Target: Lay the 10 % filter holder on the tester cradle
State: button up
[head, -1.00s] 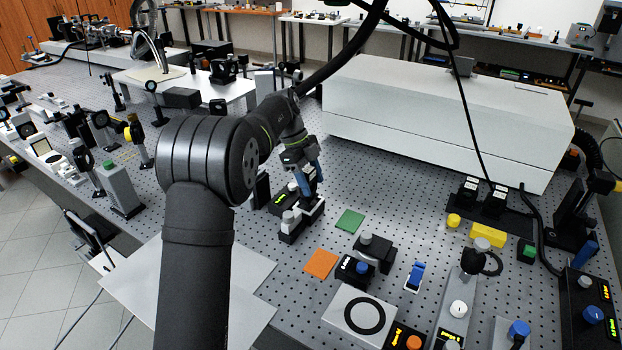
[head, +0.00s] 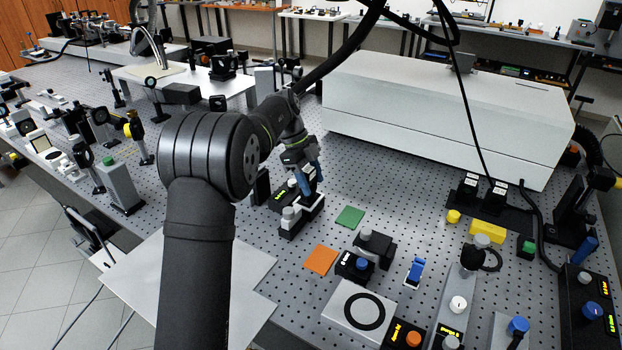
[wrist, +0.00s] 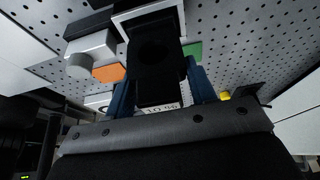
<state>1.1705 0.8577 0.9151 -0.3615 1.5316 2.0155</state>
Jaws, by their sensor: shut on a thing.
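My gripper (head: 308,180) has blue fingers and is shut on the black 10 % filter holder (wrist: 157,65). In the wrist view, the holder sits between the fingers, with its white "10 %" label at the near end. In the head view, the holder is mostly hidden by the gripper. The gripper is low over a small black tester (head: 281,197) with a lit green display. A white-edged plate (wrist: 122,22) shows right behind the holder in the wrist view. I cannot tell whether the holder touches the cradle.
A grey-knobbed block (head: 290,216) stands just in front of the tester. Orange (head: 321,259) and green (head: 349,217) squares lie to the right on the perforated table. A large white box (head: 440,120) fills the back right.

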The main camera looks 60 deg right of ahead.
jog(key=shift+f, duration=0.25)
jog(key=o, duration=1.6)
jog(key=shift+c, duration=0.2)
jog(key=v, duration=1.7)
jog(key=shift+r, duration=0.25)
jog(key=shift+f, duration=0.1)
jog(key=x, duration=1.7)
jog(key=shift+f, duration=0.2)
jog(key=shift+r, duration=0.1)
